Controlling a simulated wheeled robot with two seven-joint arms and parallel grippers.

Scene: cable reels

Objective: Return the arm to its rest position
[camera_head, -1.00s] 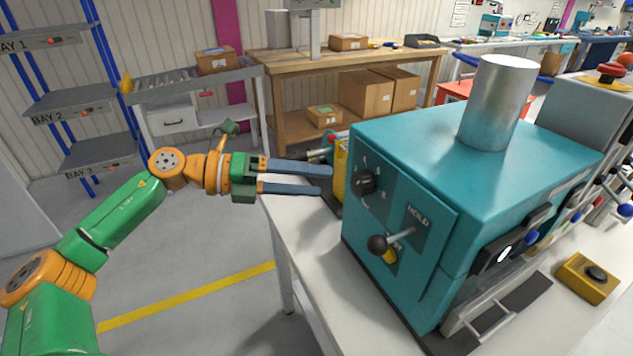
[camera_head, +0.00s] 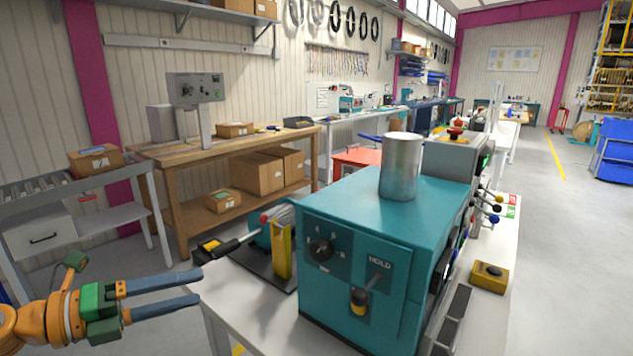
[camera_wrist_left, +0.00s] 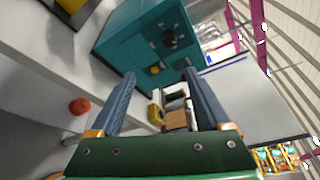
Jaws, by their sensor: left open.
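My left gripper (camera_head: 198,286) comes in from the lower left of the head view. Its two blue-grey fingers are apart with nothing between them. The fingertips are near the left edge of the white table (camera_head: 245,297). They are well left of the teal machine (camera_head: 327,286) and apart from it. In the left wrist view the open fingers (camera_wrist_left: 160,76) frame empty space, with the teal machine (camera_wrist_left: 125,45) beyond them at upper left. My right gripper is not in view.
A black-handled device with a yellow upright (camera_head: 281,250) stands on the table beside the machine. A yellow button box (camera_head: 489,277) is at the table's right. A wooden bench (camera_head: 165,152) with boxes stands behind. Open floor (camera_head: 140,255) lies between bench and my arm.

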